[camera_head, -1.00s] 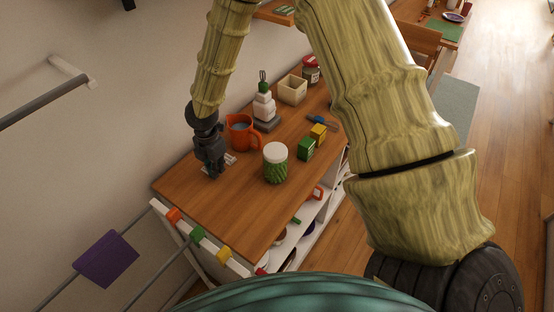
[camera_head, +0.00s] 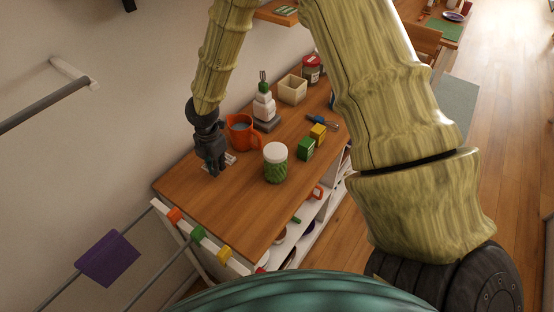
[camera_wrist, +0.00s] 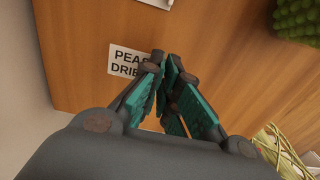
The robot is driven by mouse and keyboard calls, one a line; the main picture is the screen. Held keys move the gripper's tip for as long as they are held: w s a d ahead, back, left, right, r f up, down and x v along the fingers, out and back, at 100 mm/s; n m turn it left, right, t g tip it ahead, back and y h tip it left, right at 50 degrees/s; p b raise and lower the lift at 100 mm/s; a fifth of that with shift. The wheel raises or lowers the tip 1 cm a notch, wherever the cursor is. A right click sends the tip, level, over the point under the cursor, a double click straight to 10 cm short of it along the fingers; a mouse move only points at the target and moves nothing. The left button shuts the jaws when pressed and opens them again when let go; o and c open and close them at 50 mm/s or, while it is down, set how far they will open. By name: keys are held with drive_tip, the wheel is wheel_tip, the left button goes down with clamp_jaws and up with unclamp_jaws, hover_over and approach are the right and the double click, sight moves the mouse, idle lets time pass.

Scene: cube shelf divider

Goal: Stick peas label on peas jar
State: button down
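The peas jar (camera_head: 275,164), green-sided with a white lid, stands upright near the middle of the wooden tabletop. Its textured green side also shows at the top right of the wrist view (camera_wrist: 298,22). A white label (camera_wrist: 125,60) reading "PEAS DRIED" lies on the wood, partly covered by my left finger in the wrist view. My gripper (camera_head: 216,174) points down left of the jar, and its fingertips (camera_wrist: 166,57) are almost together beside the label. I see nothing clearly held between them.
Another white piece (camera_wrist: 157,3) is cut off at the wrist view's top edge. The near tabletop is clear.

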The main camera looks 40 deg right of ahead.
idle(0.3)
drive_tip(key=shift+r+p, duration=1.55)
drive_tip(key=shift+r, duration=1)
